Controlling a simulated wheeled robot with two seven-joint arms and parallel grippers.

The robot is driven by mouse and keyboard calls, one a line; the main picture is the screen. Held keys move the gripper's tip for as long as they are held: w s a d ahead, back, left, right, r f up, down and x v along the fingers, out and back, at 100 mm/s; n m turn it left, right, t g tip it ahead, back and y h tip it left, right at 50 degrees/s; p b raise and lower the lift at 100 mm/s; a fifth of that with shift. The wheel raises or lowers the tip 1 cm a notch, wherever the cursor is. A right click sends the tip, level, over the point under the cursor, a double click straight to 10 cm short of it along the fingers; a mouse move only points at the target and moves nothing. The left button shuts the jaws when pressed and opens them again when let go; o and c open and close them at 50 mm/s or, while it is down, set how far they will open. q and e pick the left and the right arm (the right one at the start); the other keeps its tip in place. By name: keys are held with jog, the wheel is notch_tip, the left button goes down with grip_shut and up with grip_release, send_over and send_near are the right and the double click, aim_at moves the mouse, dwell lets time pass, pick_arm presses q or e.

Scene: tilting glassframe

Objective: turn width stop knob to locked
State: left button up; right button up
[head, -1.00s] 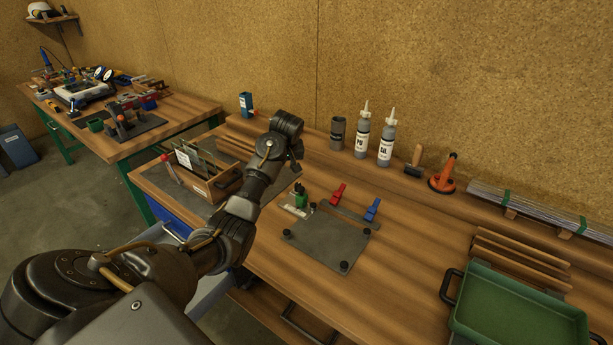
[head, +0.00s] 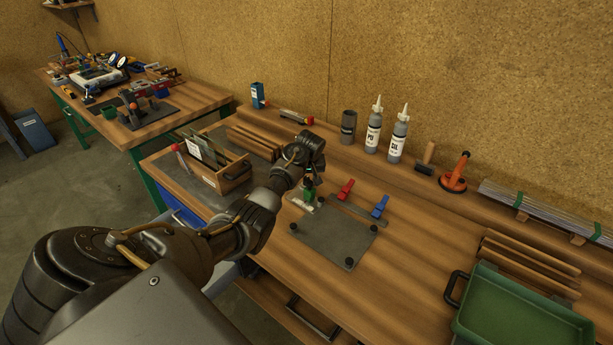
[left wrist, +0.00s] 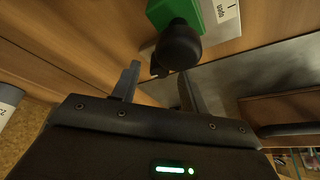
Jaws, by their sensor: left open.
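The width stop knob is black and sits on a small green block (head: 309,194) at the back left corner of the grey plate (head: 333,236). In the left wrist view the black knob (left wrist: 180,48) shows at the top centre beside the green block (left wrist: 170,12). A white label (left wrist: 222,18) with dark print, apparently "undo", lies by it. My left gripper (head: 308,176) is over the knob, partly hiding it. In the left wrist view its open fingers (left wrist: 158,84) are apart and empty, with the knob near and between their tips; contact cannot be told. My right gripper is out of view.
A red clamp (head: 346,188) and a blue clamp (head: 380,206) stand just right of the knob. A wooden rack (head: 234,179) is to the left. Bottles (head: 373,131) stand at the back. A green tray (head: 520,310) is at the front right; bare bench lies before it.

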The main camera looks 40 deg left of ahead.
pick_arm(q)
jog(key=shift+w+a+f, duration=0.1)
jog(key=shift+w+f, duration=0.05)
jog(key=shift+f, duration=0.25)
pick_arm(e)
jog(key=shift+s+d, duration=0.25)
pick_arm(q)
grip_shut()
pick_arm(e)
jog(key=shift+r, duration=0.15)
